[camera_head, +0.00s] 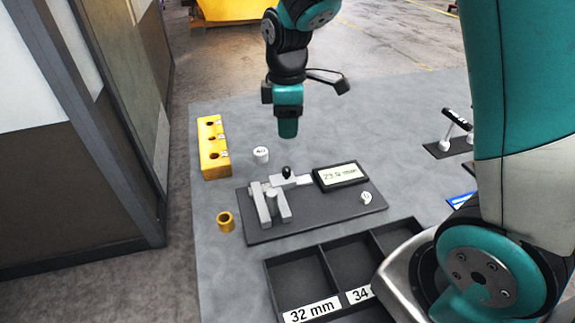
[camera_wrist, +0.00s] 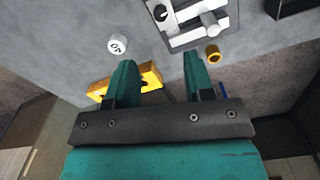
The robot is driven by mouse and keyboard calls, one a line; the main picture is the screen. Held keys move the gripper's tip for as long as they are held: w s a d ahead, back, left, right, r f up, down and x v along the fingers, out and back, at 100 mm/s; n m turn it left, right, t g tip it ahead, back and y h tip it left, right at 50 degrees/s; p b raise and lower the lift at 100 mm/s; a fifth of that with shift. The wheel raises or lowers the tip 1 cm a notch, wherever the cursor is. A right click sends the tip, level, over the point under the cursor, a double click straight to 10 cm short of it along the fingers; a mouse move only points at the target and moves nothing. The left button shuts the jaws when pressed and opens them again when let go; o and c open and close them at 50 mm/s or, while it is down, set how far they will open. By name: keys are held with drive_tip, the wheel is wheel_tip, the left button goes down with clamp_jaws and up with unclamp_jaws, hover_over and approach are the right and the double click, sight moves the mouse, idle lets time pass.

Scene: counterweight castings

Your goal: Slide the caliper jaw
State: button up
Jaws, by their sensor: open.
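The caliper is a set of light grey bars and jaws (camera_head: 270,203) on a dark base plate (camera_head: 320,219). A black knob (camera_head: 287,172) stands on its sliding part. A display (camera_head: 341,174) beside it reads about 23 mm; the last digit is unclear. My gripper (camera_head: 288,132) is above and behind the caliper, apart from it. In the wrist view its two teal fingers (camera_wrist: 160,72) are spread with nothing between them. The caliper (camera_wrist: 200,24) and its black knob (camera_wrist: 160,13) show beyond the fingertips there.
A yellow block with holes (camera_head: 213,160), a white marked cylinder (camera_head: 261,155) and a brass ring (camera_head: 226,222) stand near the caliper. A black tray with labelled compartments (camera_head: 322,254) lies in front. A black stand (camera_head: 448,147) is at right. Grey table behind the display is clear.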

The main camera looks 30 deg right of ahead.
sight(288, 169)
wheel_tip(288, 169, down, 13)
drive_tip(key=shift+r+p, duration=0.1)
drive_tip(key=shift+p, duration=0.6)
clamp_jaws()
